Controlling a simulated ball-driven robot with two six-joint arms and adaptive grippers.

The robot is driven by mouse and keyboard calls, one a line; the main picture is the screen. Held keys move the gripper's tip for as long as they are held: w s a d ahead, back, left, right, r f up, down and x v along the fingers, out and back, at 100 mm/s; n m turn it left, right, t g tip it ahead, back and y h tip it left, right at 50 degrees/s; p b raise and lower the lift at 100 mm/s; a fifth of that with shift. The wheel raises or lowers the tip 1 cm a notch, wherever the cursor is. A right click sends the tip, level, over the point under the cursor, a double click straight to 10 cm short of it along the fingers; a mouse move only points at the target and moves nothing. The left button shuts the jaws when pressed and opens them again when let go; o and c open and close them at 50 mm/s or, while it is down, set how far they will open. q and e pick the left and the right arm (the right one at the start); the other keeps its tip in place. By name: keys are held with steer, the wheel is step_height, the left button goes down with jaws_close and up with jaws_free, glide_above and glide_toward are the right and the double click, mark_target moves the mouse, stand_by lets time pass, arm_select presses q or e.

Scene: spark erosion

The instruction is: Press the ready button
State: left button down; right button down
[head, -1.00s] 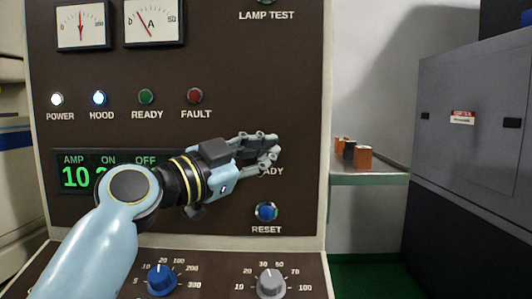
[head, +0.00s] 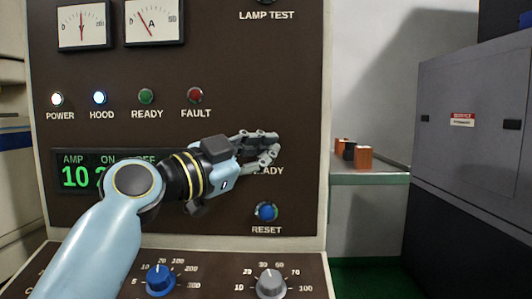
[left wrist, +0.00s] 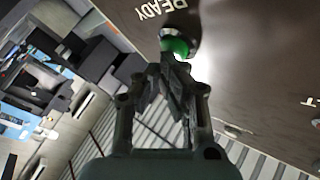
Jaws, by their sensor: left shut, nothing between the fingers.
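The green ready button (left wrist: 177,45) shows in the left wrist view beside its READY label, just beyond my fingertips. In the head view my left gripper (head: 274,146) hides the button, and part of the READY label (head: 270,171) shows below the fingers. The gripper is shut and empty, and it also shows in the left wrist view (left wrist: 170,72). Its fingertips overlap the button's lower edge there. I cannot tell whether they touch it. My right gripper is not in view.
A blue RESET button (head: 266,212) sits below the gripper. A green READY lamp (head: 146,96) and a red FAULT lamp (head: 195,95) are above left. Blue (head: 160,280) and grey (head: 271,284) knobs are on the lower ledge. A shelf (head: 372,178) holds small blocks at right.

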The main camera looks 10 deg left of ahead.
arm_select(q)
steer(key=shift+w, duration=0.15)
stand_by(0.3)
steer(key=shift+s+d+b, duration=0.1)
steer(key=shift+s+b, duration=0.25)
steer(key=shift+s, duration=0.25)
steer(key=s+d, duration=0.1)
steer(key=s, duration=0.5)
steer(key=shift+d+f, duration=0.1)
stand_by(0.5)
